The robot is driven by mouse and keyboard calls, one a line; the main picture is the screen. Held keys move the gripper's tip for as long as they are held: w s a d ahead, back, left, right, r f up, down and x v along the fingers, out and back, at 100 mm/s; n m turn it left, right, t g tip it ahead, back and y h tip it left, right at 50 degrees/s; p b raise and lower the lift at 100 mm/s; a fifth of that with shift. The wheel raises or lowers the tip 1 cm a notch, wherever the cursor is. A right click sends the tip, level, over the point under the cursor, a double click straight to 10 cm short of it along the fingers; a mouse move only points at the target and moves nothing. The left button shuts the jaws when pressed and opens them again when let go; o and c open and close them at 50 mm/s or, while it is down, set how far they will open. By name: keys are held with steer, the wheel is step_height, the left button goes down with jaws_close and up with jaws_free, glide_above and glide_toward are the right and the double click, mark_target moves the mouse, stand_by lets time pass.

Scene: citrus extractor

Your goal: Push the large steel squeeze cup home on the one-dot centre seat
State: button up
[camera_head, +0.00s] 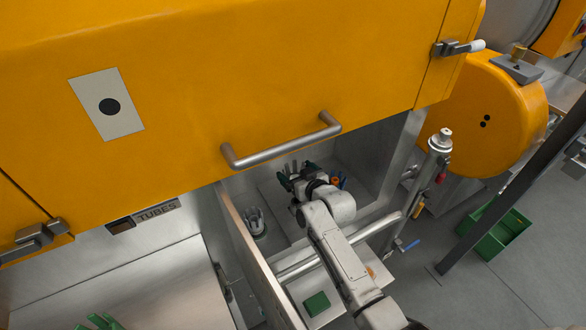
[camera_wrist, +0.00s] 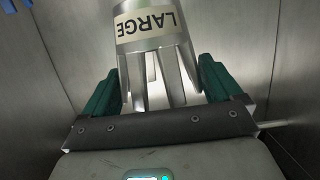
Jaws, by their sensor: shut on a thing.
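The large steel squeeze cup (camera_wrist: 158,60) fills the upper middle of the wrist view. Its label reads LARGE upside down, and its steel prongs point toward my gripper. My gripper (camera_wrist: 160,88) is shut on the cup, with a green finger on each side of the prongs. In the head view my gripper (camera_head: 291,181) is inside the steel bay under the orange hood. Steel prongs (camera_head: 291,166) show just beyond it. A plate with one black dot (camera_head: 108,106) is on the hood front. The seat is hidden, so I cannot tell whether the cup touches it.
Another pronged steel cup (camera_head: 256,223) stands in the bay, left of my arm. The hood's bar handle (camera_head: 281,142) hangs close above my gripper. A steel partition (camera_head: 252,250) bounds the left side. A rail (camera_head: 345,238) crosses the front, near a tray holding a green block (camera_head: 316,304).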

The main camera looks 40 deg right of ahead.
steer(key=shift+s+r, duration=0.1)
steer(key=shift+r, duration=0.05)
steer(key=shift+f, duration=0.2)
steer(key=b, duration=0.5)
glide_above(297, 201)
steer(key=shift+f, duration=2.3)
steer(key=shift+f+b, duration=3.05)
steer(key=shift+f, duration=0.35)
steer(key=o, duration=1.2)
steer(key=shift+c, duration=0.2)
steer(key=shift+o, duration=0.3)
steer(key=shift+f, duration=0.15)
steer(key=v, duration=1)
steer(key=shift+s+r, duration=0.25)
steer(key=shift+s, duration=0.05)
steer(key=shift+a, duration=0.1)
